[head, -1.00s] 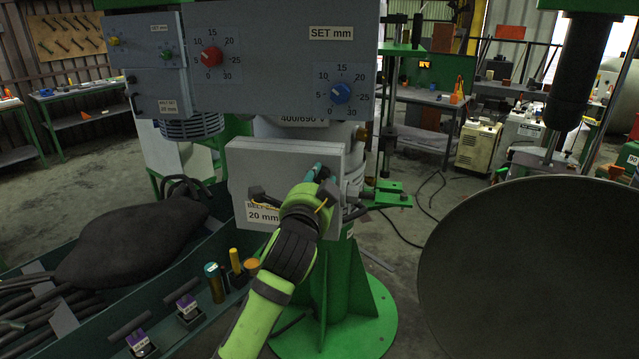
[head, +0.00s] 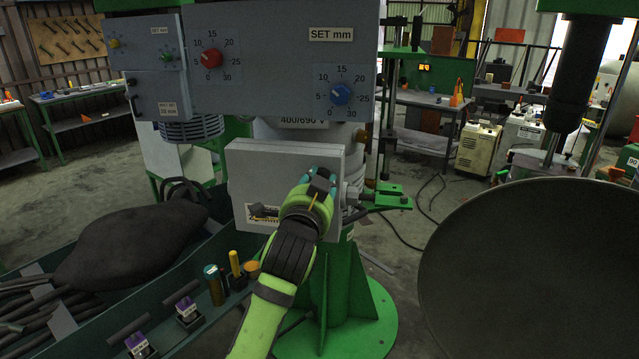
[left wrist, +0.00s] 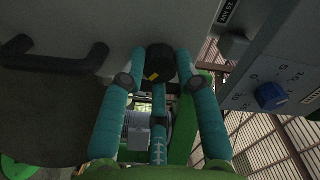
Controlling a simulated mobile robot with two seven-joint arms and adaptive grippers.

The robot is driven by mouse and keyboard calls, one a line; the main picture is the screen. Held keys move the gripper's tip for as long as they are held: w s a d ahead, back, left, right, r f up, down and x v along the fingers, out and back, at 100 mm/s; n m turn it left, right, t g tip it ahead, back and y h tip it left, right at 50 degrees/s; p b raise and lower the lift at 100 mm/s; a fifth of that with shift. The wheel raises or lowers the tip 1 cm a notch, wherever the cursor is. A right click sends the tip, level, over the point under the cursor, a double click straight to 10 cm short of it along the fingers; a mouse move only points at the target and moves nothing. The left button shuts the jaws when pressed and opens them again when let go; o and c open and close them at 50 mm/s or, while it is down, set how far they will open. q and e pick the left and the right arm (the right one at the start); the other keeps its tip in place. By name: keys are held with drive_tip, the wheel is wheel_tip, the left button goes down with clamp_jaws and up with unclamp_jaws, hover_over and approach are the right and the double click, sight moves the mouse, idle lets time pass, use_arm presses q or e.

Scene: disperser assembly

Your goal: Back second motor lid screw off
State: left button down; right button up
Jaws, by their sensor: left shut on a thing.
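The motor lid (head: 270,170) is a grey box-like cover on the green machine column, upright in the middle of the head view. My left gripper (head: 322,182) is at its right front side, with the arm coming up from below. In the left wrist view, the teal fingers of my left gripper (left wrist: 158,75) close around a dark round screw head (left wrist: 160,60) with a yellow mark, against the grey lid surface (left wrist: 130,22). The fingers hide the screw in the head view. How far the screw stands out cannot be told. My right gripper is not in view.
A black handle (left wrist: 55,55) projects beside the fingers. A blue knob (head: 341,93) and a red knob (head: 211,58) are on the panel above. A green trough (head: 200,255) with a dark sack (head: 135,245) is at left.

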use_arm(q)
drive_tip(key=shift+r, duration=0.2)
drive_tip(key=c, duration=1.1)
unclamp_jaws()
drive_tip(key=shift+c, duration=0.2)
drive_tip(key=shift+o, duration=1.1)
drive_tip(key=shift+a, duration=0.1)
drive_tip(key=shift+w+f, duration=0.1)
drive_tip(key=shift+f, duration=0.05)
drive_tip(key=s+a, duration=0.2)
drive_tip(key=s, duration=1)
drive_tip(key=shift+a, duration=0.15)
drive_tip(key=shift+w, duration=0.1)
